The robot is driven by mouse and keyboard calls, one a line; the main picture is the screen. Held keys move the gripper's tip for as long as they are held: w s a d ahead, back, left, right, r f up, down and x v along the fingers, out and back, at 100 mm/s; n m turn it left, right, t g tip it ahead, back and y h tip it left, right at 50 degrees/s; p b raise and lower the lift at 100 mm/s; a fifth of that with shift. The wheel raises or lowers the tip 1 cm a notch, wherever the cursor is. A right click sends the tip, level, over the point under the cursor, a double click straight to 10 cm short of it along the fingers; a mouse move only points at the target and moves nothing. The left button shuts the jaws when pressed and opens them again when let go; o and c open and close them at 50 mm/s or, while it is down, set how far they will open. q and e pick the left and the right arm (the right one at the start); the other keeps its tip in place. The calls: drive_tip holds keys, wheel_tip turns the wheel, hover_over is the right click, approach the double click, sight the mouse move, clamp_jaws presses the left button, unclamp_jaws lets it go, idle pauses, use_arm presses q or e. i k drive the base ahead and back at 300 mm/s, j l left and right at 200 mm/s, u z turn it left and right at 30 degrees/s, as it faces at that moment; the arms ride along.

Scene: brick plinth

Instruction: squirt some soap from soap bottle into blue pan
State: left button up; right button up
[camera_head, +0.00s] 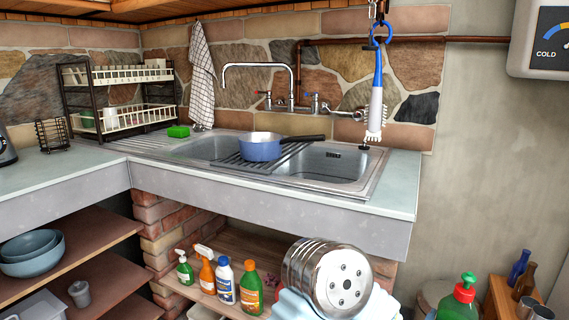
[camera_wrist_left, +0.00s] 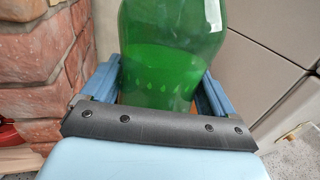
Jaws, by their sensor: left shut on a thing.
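The blue pan (camera_head: 262,150) sits upright on the ribbed strip between the two sink basins, its dark handle pointing right. In the left wrist view, my left gripper (camera_wrist_left: 158,88) is shut on the green soap bottle (camera_wrist_left: 170,45), with one blue finger on each side; the bottle is translucent with liquid inside. My right gripper is not in view.
The sink (camera_head: 335,165) is set in the grey counter (camera_head: 400,190), with a faucet (camera_head: 245,68) behind it. A hanging brush (camera_head: 376,100) is at the right. Several bottles (camera_head: 226,280) stand on the shelf below. A dish rack (camera_head: 125,115) and green sponge (camera_head: 178,131) are left.

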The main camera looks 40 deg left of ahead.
sight(257, 147)
drive_tip(key=k+j, duration=0.1)
drive_tip(key=j, duration=0.35)
drive_tip(key=k+j, duration=0.15)
drive_tip(key=j, duration=0.25)
drive_tip(key=k+j, duration=0.1)
drive_tip(key=j, duration=0.35)
drive_tip(key=k+j, duration=0.1)
drive_tip(key=j, duration=0.35)
